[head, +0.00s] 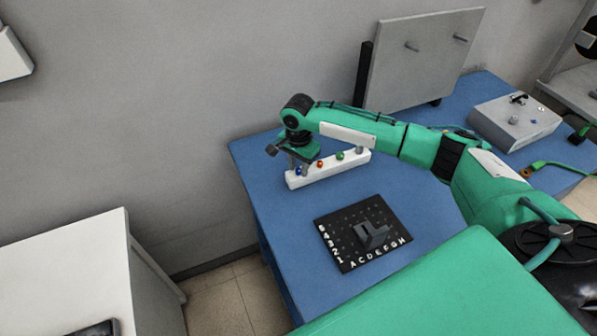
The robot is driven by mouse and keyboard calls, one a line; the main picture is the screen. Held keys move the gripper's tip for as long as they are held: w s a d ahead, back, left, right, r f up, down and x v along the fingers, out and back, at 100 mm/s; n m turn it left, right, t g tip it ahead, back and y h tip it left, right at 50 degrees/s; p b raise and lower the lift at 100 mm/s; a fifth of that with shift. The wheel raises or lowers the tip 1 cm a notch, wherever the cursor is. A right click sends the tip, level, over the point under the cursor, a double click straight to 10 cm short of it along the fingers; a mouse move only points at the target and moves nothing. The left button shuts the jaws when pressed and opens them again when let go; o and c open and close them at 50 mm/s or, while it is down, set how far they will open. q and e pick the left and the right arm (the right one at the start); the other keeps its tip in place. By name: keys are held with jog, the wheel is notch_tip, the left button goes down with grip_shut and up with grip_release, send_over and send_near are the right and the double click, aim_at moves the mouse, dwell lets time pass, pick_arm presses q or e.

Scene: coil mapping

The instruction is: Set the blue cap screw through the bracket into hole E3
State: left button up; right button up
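The blue cap screw (299,171) stands in the left part of a white rack (330,172) on the blue table. My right gripper (299,165) points down over that end of the rack. Its fingers look apart, one on each side of the blue screw, with no clear contact visible. The dark grey bracket (372,236) sits on a black board (335,240) with a grid of holes, lettered along the front and numbered along the left side. The bracket hides part of the grid, and hole E3 cannot be made out. My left gripper is not in view.
A red screw (320,163) and a green screw (340,155) stand in the rack, right of the blue one. A grey panel (420,55) stands behind, and a grey box (515,120) sits at the back right. The table between rack and board is clear.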

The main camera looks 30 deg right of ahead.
jog(key=c, duration=0.6)
grip_shut()
jog(key=shift+r+p, duration=1.65)
jog(key=shift+p, duration=0.9)
notch_tip(320, 180, up, 4)
jog(key=p, duration=0.5)
jog(key=shift+f, duration=0.25)
jog(key=shift+f, duration=0.1)
